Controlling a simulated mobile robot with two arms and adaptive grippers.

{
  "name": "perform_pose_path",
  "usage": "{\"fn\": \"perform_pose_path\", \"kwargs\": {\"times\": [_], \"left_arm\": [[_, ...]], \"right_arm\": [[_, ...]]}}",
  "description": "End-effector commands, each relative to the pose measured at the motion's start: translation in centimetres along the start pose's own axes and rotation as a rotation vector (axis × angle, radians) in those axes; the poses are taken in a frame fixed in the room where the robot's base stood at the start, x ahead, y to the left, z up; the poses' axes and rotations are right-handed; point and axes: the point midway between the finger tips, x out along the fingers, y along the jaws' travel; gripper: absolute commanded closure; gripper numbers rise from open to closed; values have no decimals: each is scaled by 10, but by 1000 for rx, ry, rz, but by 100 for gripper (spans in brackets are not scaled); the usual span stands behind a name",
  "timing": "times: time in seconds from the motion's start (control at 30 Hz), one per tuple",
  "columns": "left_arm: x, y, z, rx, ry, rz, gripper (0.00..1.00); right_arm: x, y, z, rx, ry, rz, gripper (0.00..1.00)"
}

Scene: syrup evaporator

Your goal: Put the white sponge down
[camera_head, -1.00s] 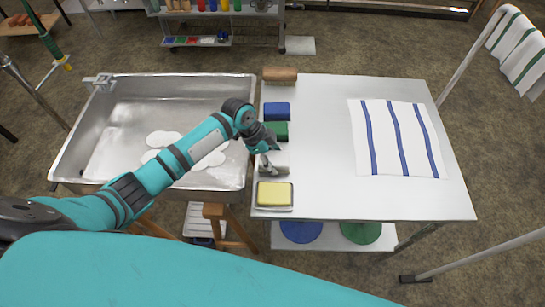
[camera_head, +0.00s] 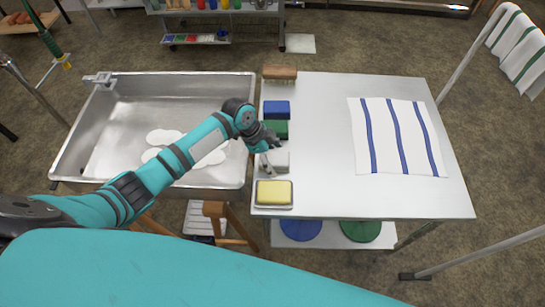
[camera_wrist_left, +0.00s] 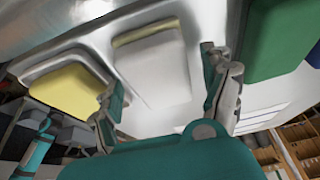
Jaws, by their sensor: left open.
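The white sponge (camera_head: 279,161) rests on the white table (camera_head: 340,195) near its left edge, between the green sponge (camera_head: 279,129) and the yellow sponge (camera_head: 274,193). It also shows in the left wrist view (camera_wrist_left: 155,66), between the open fingers. My left gripper (camera_head: 268,163) is over the sponge's left side in the head view. Its fingers stand apart with gaps to the sponge in the wrist view (camera_wrist_left: 165,95). The yellow sponge (camera_wrist_left: 72,92) is left of it there and the green one (camera_wrist_left: 283,35) right. My right gripper does not show.
A blue sponge (camera_head: 277,109) and a brush (camera_head: 280,73) lie farther up the same table edge. A steel sink (camera_head: 115,120) with white discs is to the left. A blue-striped towel (camera_head: 398,137) lies on the right; the table's middle is clear.

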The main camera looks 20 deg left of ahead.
Motion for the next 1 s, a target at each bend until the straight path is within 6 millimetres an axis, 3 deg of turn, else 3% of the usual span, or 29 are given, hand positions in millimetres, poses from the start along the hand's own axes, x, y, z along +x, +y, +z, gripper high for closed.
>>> {"fn": "perform_pose_path", "kwargs": {"times": [0.53,0.7,1.0], "left_arm": [[-101,-1,1,1,-1,-3,18],[-116,-1,0,0,0,-1,18],[-118,0,0,0,0,0,18]], "right_arm": [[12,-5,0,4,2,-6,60],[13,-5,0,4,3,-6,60],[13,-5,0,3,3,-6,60]]}}
